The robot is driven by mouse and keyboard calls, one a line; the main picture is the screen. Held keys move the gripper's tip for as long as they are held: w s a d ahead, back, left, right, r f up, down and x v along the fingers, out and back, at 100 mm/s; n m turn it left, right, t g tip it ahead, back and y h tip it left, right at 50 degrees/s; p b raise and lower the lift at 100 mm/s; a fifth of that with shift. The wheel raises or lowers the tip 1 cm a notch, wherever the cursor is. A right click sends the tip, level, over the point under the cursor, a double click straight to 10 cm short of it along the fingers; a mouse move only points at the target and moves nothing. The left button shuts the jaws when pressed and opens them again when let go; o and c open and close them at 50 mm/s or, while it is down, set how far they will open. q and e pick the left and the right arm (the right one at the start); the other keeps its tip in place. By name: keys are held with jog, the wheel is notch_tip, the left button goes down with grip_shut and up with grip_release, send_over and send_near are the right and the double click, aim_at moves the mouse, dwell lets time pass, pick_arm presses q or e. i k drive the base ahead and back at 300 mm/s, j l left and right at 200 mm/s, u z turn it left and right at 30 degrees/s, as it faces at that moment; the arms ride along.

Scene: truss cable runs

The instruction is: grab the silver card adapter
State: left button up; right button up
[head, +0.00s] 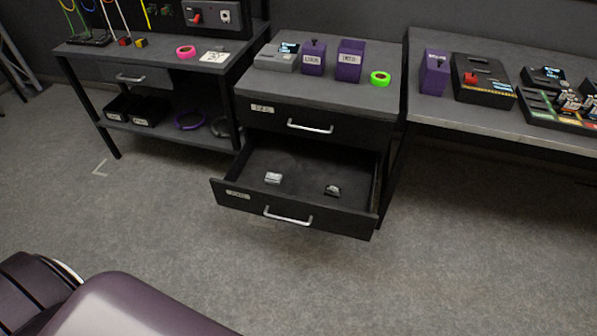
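The lower drawer (300,205) of the black cabinet is pulled open. Two small items lie apart on its dark floor. The left one is a small silver-white block (273,178), which looks like the silver card adapter. The right one is a small dark piece with a light patch (333,190). Both are too small to make out in detail. Neither of my grippers is in view. Only a purple and black part of my own body shows at the lower left, well apart from the drawer.
The upper drawer (309,127) is shut. A bench (97,70) stands left, a table (500,118) right. The floor before the drawer is clear.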

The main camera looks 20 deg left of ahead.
aim_at(275, 178)
jog(key=u, duration=0.75)
